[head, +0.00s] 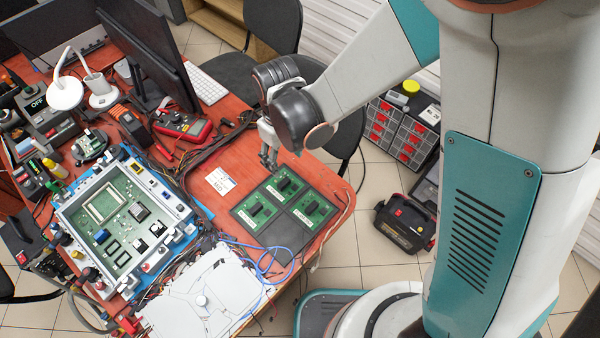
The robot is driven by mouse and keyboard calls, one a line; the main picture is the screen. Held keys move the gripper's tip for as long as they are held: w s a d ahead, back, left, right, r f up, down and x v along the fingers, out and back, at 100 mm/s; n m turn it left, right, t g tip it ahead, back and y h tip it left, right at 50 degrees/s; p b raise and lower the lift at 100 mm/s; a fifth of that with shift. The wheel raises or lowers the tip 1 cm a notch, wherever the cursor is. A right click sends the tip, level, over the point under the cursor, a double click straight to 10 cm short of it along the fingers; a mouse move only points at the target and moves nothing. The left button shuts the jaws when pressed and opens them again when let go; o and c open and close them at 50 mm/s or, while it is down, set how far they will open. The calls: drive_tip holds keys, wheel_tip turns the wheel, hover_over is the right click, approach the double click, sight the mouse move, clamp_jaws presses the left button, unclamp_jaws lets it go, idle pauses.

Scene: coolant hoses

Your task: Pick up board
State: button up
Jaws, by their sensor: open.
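Three small green boards with black components lie in a dark square tray (271,237) on the red-brown table: a far board (291,182), a left board (246,204) and a right board (318,204). The tray's near slot looks bare and dark. My gripper (268,160) points down just beyond the tray's far left side, above the table and apart from the boards. It is open and nothing shows between its fingers. A larger green board (128,243) sits in a white frame fixture (172,203) on the left of the table.
A white paper label (220,181) lies left of the tray. Blue wires (262,262) loop near its front left edge, beside a white plate-like device (205,300). A red multimeter (183,125), cables and monitors crowd the back. Drawers (403,130) stand off the table's right.

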drive_tip(key=b, duration=0.3)
hover_over(284, 182)
wheel_tip(284, 182, down, 8)
drive_tip(key=shift+d+f, duration=0.1)
drive_tip(key=shift+f, duration=0.05)
wheel_tip(284, 182, down, 5)
drive_tip(key=shift+f+b, duration=0.1)
drive_tip(key=shift+b, duration=0.8)
drive_tip(key=c, duration=1.1)
